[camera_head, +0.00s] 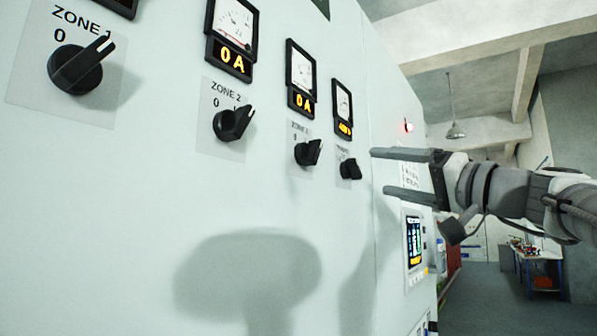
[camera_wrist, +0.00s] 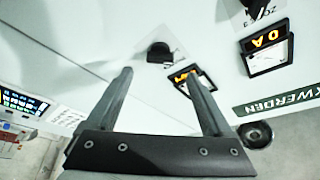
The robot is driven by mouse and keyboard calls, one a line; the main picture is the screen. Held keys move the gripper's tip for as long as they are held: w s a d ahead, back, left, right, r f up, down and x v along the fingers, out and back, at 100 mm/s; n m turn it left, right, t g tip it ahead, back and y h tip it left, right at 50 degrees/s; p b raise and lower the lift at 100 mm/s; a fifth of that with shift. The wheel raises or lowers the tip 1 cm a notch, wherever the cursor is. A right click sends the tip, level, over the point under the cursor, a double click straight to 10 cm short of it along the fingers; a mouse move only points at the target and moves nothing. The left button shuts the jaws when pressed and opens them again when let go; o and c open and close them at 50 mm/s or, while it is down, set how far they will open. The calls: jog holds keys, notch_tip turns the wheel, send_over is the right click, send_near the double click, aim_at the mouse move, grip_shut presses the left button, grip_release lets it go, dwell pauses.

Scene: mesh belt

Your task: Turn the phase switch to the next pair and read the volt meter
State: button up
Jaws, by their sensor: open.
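The phase switch (camera_head: 350,168) is the black knob at the far end of a row of knobs on a pale cabinet front; it also shows in the wrist view (camera_wrist: 160,52). The volt meter (camera_head: 343,103) sits just above it, with an orange digital readout (camera_head: 345,128) too small to read surely. In the wrist view the readout (camera_wrist: 184,76) is partly hidden by a finger. My gripper (camera_head: 381,171) is open and empty, its fingers pointing at the panel. In the wrist view the switch lies ahead of the fingertips (camera_wrist: 156,72), apart from them.
Zone knobs (camera_head: 80,70), (camera_head: 233,122), (camera_head: 308,152) stand left of the switch, under meters reading 0 A (camera_head: 231,60). A lit screen (camera_head: 414,240) is lower on the cabinet. A blue-legged table (camera_head: 538,255) stands far back right, with open floor before it.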

aim_at(359, 169)
jog(key=p+x, duration=0.1)
jog(key=x, duration=0.5)
grip_shut()
dwell(0.4)
